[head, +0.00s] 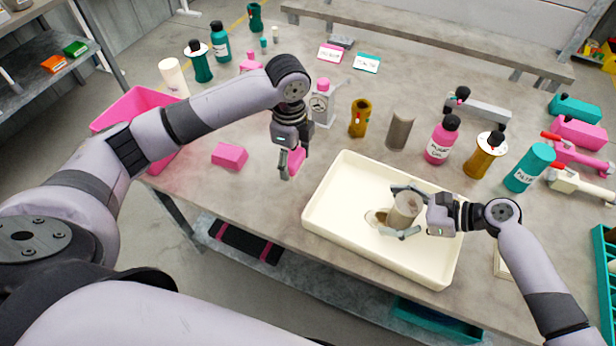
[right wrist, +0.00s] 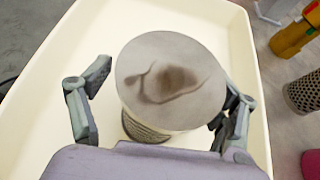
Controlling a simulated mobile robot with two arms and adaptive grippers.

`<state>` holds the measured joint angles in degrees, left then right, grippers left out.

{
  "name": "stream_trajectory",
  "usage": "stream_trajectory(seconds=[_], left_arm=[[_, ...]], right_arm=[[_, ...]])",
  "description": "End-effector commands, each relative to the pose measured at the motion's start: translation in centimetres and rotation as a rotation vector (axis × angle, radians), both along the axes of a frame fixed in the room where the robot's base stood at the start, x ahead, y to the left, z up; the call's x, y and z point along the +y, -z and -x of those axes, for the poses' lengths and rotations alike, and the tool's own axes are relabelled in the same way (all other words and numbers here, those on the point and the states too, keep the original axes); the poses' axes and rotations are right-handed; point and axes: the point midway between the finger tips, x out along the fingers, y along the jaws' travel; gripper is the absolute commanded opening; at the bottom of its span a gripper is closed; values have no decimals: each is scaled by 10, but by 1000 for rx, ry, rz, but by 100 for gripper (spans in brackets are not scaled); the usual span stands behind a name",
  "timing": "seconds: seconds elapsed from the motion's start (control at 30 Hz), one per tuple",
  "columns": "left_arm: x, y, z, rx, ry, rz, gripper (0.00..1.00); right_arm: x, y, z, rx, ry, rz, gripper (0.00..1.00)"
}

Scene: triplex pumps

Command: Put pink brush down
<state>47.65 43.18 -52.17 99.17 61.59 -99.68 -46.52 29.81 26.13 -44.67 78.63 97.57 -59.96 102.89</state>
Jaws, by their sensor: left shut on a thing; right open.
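My left gripper (head: 291,168) points down above the table, left of the cream tray, and is shut on the pink brush (head: 296,159). The fingers hide part of the brush. I cannot tell whether its lower end touches the table. My right gripper (head: 405,211) is open in the tray, its fingers on either side of a grey cylinder (head: 404,209). In the right wrist view the cylinder's round, brown-stained top (right wrist: 172,82) lies between the spread fingers.
The cream tray (head: 330,232) takes up the table's front middle. A pink block (head: 229,155) lies left of my left gripper, beside a pink bin (head: 130,103). Bare table lies between block and tray.

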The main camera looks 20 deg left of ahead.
Motion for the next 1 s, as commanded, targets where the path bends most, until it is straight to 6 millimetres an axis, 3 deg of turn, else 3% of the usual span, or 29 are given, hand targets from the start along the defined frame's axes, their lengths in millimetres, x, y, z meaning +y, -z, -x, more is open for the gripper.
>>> stream_trajectory(seconds=[0.47,0.9,0.93,1.0], left_arm=[[0,62,0,0,1,-1,25],[0,70,0,-1,1,0,25],[0,70,0,-2,1,0,59],[0,69,0,-2,1,0,63]], right_arm=[[0,0,0,0,0,0,82],[0,0,0,0,0,0,82],[0,0,0,0,0,0,82],[0,0,0,0,0,0,82]])
